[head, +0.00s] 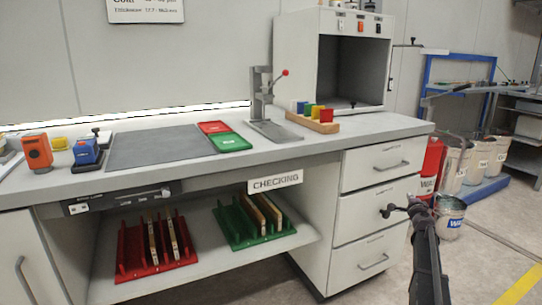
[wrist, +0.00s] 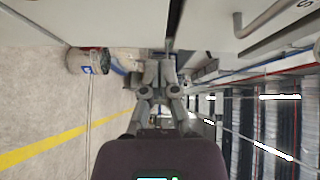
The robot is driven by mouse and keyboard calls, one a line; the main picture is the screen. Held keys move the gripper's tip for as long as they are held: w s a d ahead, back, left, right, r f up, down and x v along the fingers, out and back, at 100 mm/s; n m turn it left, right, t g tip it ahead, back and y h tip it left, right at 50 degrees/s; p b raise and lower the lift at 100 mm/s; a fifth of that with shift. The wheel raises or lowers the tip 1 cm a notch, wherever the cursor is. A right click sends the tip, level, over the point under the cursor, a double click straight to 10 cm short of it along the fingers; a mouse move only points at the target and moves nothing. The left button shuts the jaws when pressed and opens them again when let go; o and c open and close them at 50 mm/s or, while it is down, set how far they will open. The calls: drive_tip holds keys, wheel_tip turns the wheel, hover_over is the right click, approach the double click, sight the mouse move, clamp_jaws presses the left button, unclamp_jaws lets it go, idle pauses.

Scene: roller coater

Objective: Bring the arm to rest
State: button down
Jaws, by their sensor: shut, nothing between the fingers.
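My gripper (head: 403,208) shows in the head view at the right, in front of the drawers of the workbench. It is shut and empty. My arm reaches up to it from the lower right of the picture. In the wrist view my gripper (wrist: 159,73) has its fingers together in the middle, with nothing between them. That picture is upside down. Whether the gripper touches the drawer front cannot be told, but the wrist view shows a gap around the fingers.
The workbench (head: 330,143) with drawers (head: 376,198) stands close to my gripper. A red rack (head: 135,265) and a green rack (head: 232,233) sit on its lower shelf. A bucket (head: 449,217) stands behind my arm. The floor at the right (head: 490,265) is clear.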

drive_tip(key=s+a+f+n+g+y+p, duration=0.1)
drive_tip(key=s+a+f+n+g+y, duration=0.2)
drive_tip(key=a, duration=0.8)
drive_tip(key=s+a+f+n+g+y+p, duration=0.1)
drive_tip(key=s+a+n+y, duration=0.2)
drive_tip(key=s+a+n, duration=0.5)
drive_tip(key=s+a+f+n+g+y+p, duration=0.1)
drive_tip(key=a+f+n+g+y, duration=0.15)
drive_tip(key=a, duration=1.05)
drive_tip(key=s+a+f+n+g+p, duration=0.1)
drive_tip(key=s+a+f+n+g, duration=0.2)
drive_tip(key=s, duration=0.4)
drive_tip(key=s+a+f+n+g+p, duration=0.1)
drive_tip(key=s+a+g, duration=0.2)
drive_tip(key=s+a, duration=0.3)
drive_tip(key=s+n+g+h+p, duration=0.2)
drive_tip(key=s+g+h, duration=0.25)
drive_tip(key=s, duration=1.05)
wheel_tip(320, 180, up, 37)
drive_tip(key=p, duration=3.8)
drive_tip(key=shift+w+r, duration=0.15)
drive_tip(key=shift+w, duration=0.1)
